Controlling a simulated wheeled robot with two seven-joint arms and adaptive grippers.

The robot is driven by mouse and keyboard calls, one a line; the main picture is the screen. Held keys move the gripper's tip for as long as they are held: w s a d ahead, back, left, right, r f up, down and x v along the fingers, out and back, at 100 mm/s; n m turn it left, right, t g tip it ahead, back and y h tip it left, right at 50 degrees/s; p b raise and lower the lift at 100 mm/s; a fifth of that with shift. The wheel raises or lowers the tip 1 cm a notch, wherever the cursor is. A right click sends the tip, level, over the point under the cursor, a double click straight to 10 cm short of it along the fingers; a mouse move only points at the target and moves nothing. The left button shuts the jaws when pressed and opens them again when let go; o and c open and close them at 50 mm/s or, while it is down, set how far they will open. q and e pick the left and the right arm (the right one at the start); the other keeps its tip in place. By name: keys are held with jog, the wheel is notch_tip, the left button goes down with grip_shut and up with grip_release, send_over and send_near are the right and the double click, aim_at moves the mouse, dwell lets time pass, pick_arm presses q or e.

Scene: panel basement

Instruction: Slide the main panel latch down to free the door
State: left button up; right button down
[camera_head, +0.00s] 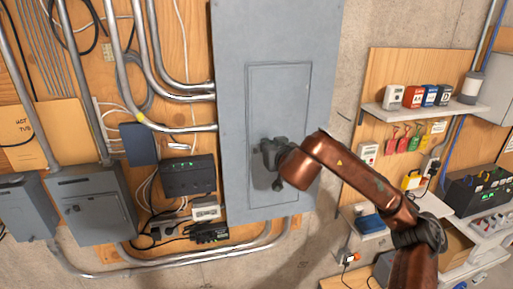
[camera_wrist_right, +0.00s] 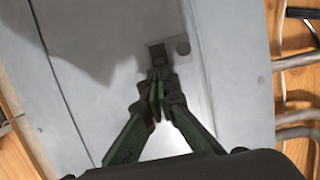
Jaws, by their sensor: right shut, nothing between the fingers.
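The grey main panel (camera_head: 230,100) stands upright on the wall in the head view, with its door (camera_head: 278,85) flush in its front and looking closed. In the wrist view a small dark latch (camera_wrist_right: 157,51) sits on the grey panel face (camera_wrist_right: 90,50), beside a round grey disc (camera_wrist_right: 183,47). My right gripper (camera_wrist_right: 157,76) is shut and empty, its fingertips right at the near edge of the latch; I cannot tell whether they touch. In the head view my right gripper (camera_head: 266,148) is in front of the door's lower left part and hides the latch. My left gripper is not in view.
Metal conduits (camera_head: 185,92) and grey boxes (camera_head: 90,205) crowd the wall left of the panel. A black box with green lights (camera_head: 188,176) is close to its lower left. At right are shelves (camera_head: 430,112) with small devices and padlocks.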

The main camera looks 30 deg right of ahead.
jog(key=shift+f+b, duration=0.45)
jog(key=shift+f, duration=0.2)
jog(key=shift+r, duration=0.25)
dwell(0.4)
jog(key=f+b+v, duration=0.1)
jog(key=v, duration=0.6)
jog(key=shift+f+b, duration=0.3)
jog(key=shift+f, duration=0.05)
dwell(0.3)
jog(key=shift+s+a, duration=0.1)
dwell(0.3)
